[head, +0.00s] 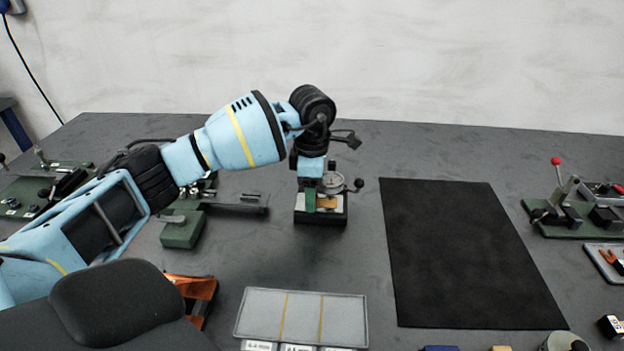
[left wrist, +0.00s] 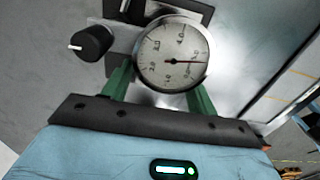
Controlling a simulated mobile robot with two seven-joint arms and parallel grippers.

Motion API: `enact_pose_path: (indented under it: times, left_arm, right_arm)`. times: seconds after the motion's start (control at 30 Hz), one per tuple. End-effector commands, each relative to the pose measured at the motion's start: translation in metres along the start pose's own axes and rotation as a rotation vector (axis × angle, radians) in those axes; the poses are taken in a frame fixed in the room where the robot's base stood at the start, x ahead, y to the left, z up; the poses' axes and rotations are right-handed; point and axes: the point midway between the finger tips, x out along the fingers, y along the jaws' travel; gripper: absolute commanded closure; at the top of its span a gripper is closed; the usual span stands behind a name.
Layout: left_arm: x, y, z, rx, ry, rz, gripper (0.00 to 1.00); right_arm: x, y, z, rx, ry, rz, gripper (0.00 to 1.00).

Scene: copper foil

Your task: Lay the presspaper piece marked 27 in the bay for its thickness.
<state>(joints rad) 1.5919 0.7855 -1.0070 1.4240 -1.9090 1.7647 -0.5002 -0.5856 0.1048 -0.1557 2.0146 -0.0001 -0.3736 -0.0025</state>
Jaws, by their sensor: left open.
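My left gripper (head: 318,203) is at the thickness gauge, its green fingers pointing down. In the left wrist view the fingers (left wrist: 160,85) stand apart on either side of the gauge's round dial (left wrist: 172,52), with nothing visibly held. The gauge (head: 320,217) has a dark base. A small tan piece (head: 327,202), probably presspaper, shows at the gauge beside a finger; I cannot read any mark on it. The dial needle points right. A grey tray (head: 259,312) at the front has three bays split by yellow dividers, with white labels too small to read surely.
A black mat (head: 460,250) lies right of the gauge. Green-based fixtures stand at the left (head: 182,232) and right (head: 568,222). An orange object (head: 196,288) lies left of the tray, partly hidden by my arm. Bare table lies between gauge and tray.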

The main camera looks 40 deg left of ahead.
Motion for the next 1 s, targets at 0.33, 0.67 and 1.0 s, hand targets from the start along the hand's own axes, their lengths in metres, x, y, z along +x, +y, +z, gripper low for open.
enact_pose_path:
  times: [0.33,0.67,1.0]
  left_arm:
    - [0.0016,0.0,0.0003,0.001,0.0,0.0,0.48]
    - [0.0013,-0.0001,0.0003,0.001,-0.001,0.0,0.69]
    - [0.001,-0.0001,0.0003,0.0,-0.001,0.0,0.92]
  right_arm:
    - [-0.0005,0.0001,-0.0022,0.0,0.004,0.0,1.0]
    - [-0.0008,0.0001,-0.0035,-0.001,0.007,0.0,1.0]
    - [-0.001,0.0,-0.0037,-0.001,0.007,0.0,1.0]
